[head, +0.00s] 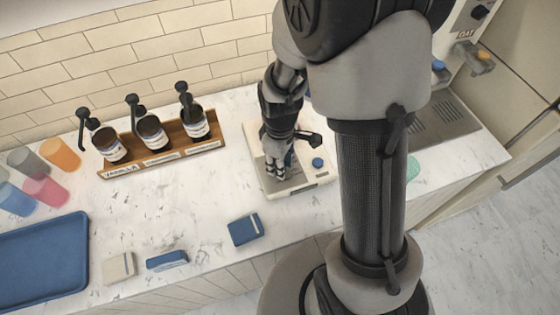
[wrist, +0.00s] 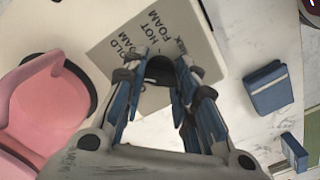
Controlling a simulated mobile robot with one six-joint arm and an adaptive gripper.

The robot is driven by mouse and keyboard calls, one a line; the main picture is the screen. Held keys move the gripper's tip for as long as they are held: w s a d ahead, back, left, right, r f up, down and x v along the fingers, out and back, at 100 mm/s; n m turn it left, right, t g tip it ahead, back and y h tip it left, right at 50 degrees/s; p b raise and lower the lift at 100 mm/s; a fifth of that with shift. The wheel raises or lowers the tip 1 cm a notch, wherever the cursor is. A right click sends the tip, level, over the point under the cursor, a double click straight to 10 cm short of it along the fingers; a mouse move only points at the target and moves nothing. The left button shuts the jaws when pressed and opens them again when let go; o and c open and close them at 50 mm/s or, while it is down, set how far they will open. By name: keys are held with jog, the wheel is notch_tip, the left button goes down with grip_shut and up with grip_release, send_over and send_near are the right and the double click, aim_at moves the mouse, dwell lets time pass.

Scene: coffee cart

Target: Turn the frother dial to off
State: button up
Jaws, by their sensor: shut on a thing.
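The frother is a cream, flat-sided unit (head: 318,181) on the counter, with a blue button on its right part. In the wrist view its grey label plate (wrist: 188,25) reads "HOT FOAM", with partly covered words beside it. The dark round frother dial (wrist: 160,68) sits on this plate, between my fingertips. My gripper (wrist: 160,77) is closed on the dial from both sides; it also shows pointing down over the frother in the head view (head: 277,168). No "off" mark is visible, and I cannot tell which setting the dial points to.
A pink rounded thing (wrist: 45,100) stands close left of my gripper in the wrist view. A blue block (head: 243,230) lies in front of the frother. A wooden rack (head: 213,144) with pump bottles stands left. A blue tray (head: 40,258) and several cups are farther left.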

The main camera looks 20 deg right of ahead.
jog(key=n, duration=0.4)
jog(key=shift+n, duration=0.3)
jog(key=n, duration=0.4)
jog(key=shift+p, duration=0.4)
jog(key=shift+n, duration=0.3)
jog(key=o, duration=1.1)
jog(key=shift+r, duration=6.05)
